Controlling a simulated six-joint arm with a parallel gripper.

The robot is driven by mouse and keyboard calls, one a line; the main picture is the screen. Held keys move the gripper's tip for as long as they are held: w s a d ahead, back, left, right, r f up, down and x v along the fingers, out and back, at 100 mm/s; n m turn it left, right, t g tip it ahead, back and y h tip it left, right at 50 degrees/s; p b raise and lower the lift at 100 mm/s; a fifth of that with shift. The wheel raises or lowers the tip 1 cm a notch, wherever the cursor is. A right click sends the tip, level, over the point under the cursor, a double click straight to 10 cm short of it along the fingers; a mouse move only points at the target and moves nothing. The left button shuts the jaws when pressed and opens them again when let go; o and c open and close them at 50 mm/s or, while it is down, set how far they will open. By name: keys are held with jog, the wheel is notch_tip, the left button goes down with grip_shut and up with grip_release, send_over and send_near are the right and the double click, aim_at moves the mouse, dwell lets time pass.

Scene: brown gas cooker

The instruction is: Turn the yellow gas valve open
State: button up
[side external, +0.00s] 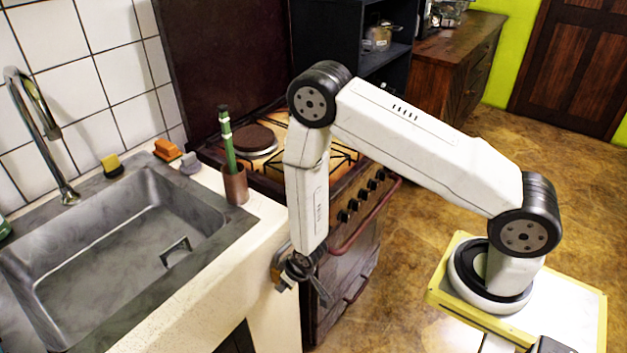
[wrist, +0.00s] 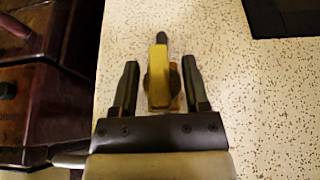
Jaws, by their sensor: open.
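The yellow gas valve (wrist: 158,72) shows in the wrist view as a yellow bar handle against a speckled cream surface. The bar runs roughly up and down in that picture, with a dark stub above it and a brownish round part behind it. My gripper (wrist: 160,66) is open, with one black finger on each side of the handle and a visible gap on both sides. In the side external view my gripper (side external: 301,276) points down by the front corner of the counter beside the cooker. I cannot make out the valve clearly there.
The brown gas cooker (side external: 345,205) stands close beside my gripper, with a row of black knobs and a red rail. The counter (side external: 185,305) holds a sink (side external: 125,235) and a brown cup (side external: 235,185). Open floor (side external: 420,215) lies right of the cooker.

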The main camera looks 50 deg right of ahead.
jog(key=shift+s+r, duration=0.1)
jog(key=v, duration=0.7)
jog(key=shift+r, duration=0.3)
dwell(0.3)
jog(key=shift+r, duration=0.1)
jog(key=s+d+r+g, duration=0.1)
jog(key=s+d+r, duration=0.1)
jog(key=r, duration=0.8)
jog(key=s+d+r+g, duration=0.1)
jog(key=s+d+r, duration=0.2)
jog(key=r, duration=0.7)
jog(key=shift+s+d, duration=0.3)
jog(key=shift+s, duration=0.8)
